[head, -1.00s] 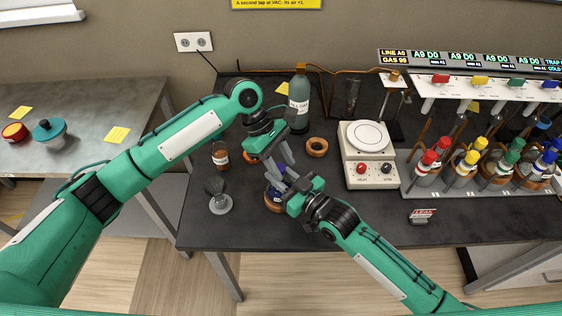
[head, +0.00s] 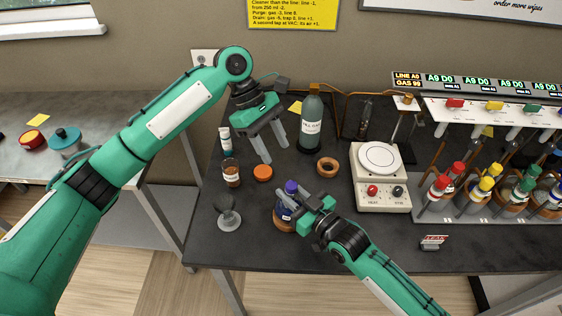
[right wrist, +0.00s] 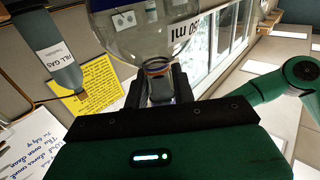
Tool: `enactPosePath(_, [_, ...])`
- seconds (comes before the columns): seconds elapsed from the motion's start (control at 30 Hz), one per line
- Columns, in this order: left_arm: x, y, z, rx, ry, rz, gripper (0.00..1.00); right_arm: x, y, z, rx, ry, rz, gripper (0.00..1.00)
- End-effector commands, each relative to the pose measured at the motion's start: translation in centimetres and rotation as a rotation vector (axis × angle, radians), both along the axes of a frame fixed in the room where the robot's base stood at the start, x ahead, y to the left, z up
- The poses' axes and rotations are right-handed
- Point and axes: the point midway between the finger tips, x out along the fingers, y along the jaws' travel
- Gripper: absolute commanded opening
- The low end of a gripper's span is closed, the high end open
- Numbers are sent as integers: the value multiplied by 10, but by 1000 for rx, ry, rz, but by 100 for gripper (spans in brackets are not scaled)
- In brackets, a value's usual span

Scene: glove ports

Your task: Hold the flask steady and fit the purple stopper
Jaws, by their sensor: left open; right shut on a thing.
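The flask (head: 284,214) has a white label and sits on a brown ring on the dark bench. The purple stopper (head: 291,187) shows at the top of the flask, upright; how deeply it is seated I cannot tell. My right gripper (head: 288,203) is shut on the flask near its neck. My left gripper (head: 274,153) is open and empty, above and behind the flask, apart from the stopper.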

Motion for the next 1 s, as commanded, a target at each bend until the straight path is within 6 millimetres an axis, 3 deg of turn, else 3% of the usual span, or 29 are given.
enactPosePath(0.4, [3,5,11,-2,-1,0,47,0,0,0,-1,1,0,0])
enactPosePath(0.43, [3,5,11,-2,-1,0,47,0,0,0,-1,1,0,30])
enactPosePath(0.53, [3,5,11,-2,-1,0,47,0,0,0,-1,1,1,49])
enactPosePath(0.57, [3,5,11,-2,-1,0,47,0,0,-1,-1,1,0,51])
enactPosePath(0.87, [3,4,11,-2,-1,0,47,-2,-1,-1,-1,1,0,51])
enactPosePath(1.0, [3,4,11,-2,-1,0,47,-12,-12,-2,-4,2,0,51])
